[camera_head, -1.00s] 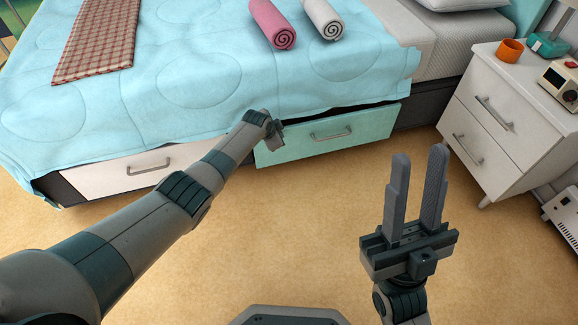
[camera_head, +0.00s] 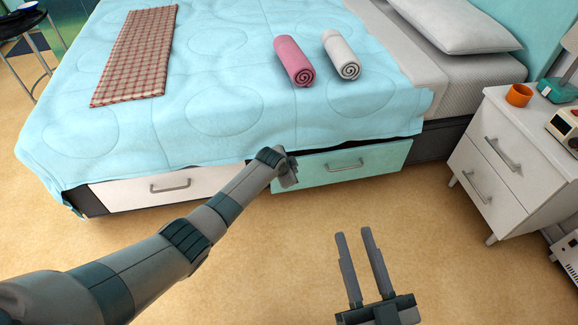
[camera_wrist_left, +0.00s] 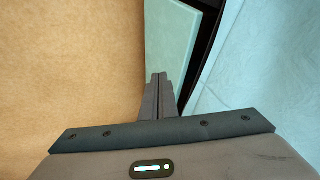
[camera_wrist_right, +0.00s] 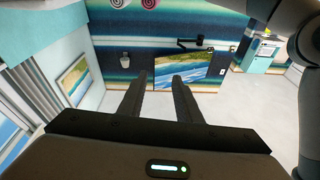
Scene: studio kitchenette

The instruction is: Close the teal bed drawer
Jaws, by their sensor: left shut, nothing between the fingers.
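The teal drawer (camera_head: 378,160) is under the bed and has a grey bar handle (camera_head: 345,164). It stands slightly out, with a dark gap (camera_wrist_left: 203,58) between it and the bed in the left wrist view. My left gripper (camera_head: 290,178) is at the drawer's left end, its fingers shut and empty. In the left wrist view its fingertips (camera_wrist_left: 158,76) overlap the lower end of the teal front (camera_wrist_left: 168,42); I cannot tell whether they touch. My right gripper (camera_head: 353,232) is open and empty, above the floor in front of the drawer.
A white drawer (camera_head: 212,181) sits left of the teal one, partly behind my left arm. The blue bedspread (camera_head: 230,105) hangs over the drawers' top edge. A white nightstand (camera_head: 515,165) stands at the right. The tan floor (camera_head: 440,250) before the bed is clear.

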